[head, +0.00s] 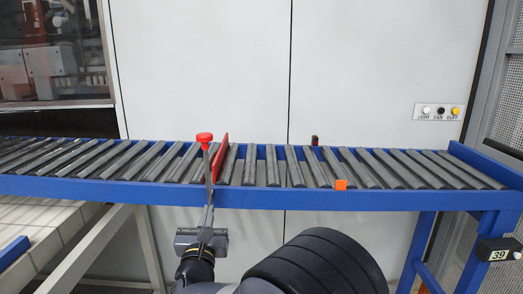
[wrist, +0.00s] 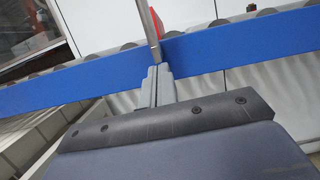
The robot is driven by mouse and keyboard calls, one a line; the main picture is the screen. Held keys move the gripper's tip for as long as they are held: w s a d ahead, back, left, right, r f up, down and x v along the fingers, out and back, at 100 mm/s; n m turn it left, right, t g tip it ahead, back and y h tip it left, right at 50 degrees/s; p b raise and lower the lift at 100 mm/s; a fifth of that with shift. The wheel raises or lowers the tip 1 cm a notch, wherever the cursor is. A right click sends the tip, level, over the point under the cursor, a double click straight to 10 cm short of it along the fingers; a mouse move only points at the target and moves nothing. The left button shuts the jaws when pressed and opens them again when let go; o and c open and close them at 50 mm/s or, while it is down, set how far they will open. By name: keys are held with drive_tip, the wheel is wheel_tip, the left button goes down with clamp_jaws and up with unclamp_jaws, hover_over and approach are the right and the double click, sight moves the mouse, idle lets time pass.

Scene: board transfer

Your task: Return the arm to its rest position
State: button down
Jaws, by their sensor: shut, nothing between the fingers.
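My gripper (head: 208,212) is shut with nothing between its fingers. In the head view it points up at the blue front rail of the roller conveyor, just below a thin grey post with a red knob (head: 204,138). In the wrist view the closed fingers (wrist: 158,80) end in front of the blue rail, close below the post. I cannot tell whether they touch it. My dark arm reaches in from the bottom of the head view.
The roller conveyor (head: 120,188) runs across the view. A red upright plate (head: 221,160) stands on its rollers beside the post. A small dark sensor (head: 315,141) is at the far rail. A box marked 39 (head: 497,249) hangs at right.

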drive_tip(key=s+f+b, duration=0.4)
drive_tip(key=s+f, duration=0.2)
drive_tip(key=s, duration=0.4)
drive_tip(key=w+r+p, duration=0.5)
drive_tip(key=w+r, duration=0.2)
drive_tip(key=w, duration=0.3)
wheel_tip(320, 180, down, 10)
drive_tip(key=b, duration=0.3)
drive_tip(key=v, duration=1)
drive_tip(key=shift+d, duration=0.2)
